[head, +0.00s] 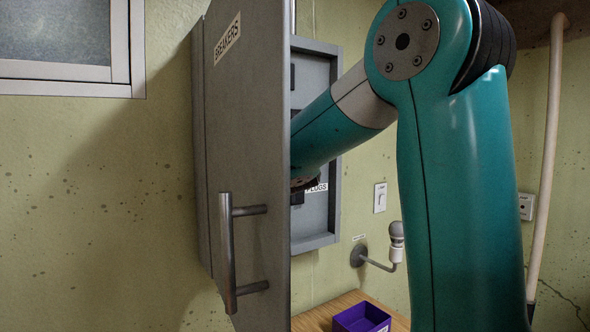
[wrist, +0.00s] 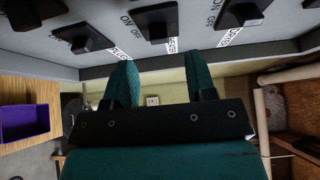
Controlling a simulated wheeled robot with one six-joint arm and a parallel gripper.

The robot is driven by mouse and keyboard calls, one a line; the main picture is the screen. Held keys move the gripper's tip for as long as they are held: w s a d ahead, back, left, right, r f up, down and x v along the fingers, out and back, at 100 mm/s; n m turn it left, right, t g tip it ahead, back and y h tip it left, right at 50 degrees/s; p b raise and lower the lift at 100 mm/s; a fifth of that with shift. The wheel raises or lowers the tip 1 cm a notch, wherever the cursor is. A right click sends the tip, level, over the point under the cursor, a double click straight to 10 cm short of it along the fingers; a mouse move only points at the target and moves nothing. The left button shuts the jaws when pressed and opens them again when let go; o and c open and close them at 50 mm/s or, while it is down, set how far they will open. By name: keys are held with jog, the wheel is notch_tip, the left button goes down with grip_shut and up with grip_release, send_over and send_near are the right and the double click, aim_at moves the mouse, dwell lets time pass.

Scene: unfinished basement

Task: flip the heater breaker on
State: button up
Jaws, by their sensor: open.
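The grey breaker box (head: 328,220) is on the wall with its door (head: 240,150), marked BREAKERS, standing open toward me. Inside, a PLUGS label (head: 317,188) shows beside my arm. The wrist view shows several black breaker switches on the panel: a left one (wrist: 82,38), a middle one (wrist: 157,22) and a right one (wrist: 243,10), with ON and OFF marks and white labels.
The door's long metal handle (head: 228,252) sticks out. A purple bin (head: 361,317) stands on a wooden surface (head: 320,310) below.

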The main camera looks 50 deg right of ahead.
jog(key=b+v, duration=0.2)
jog(key=v, duration=0.4)
jog(key=shift+s+a, duration=0.25)
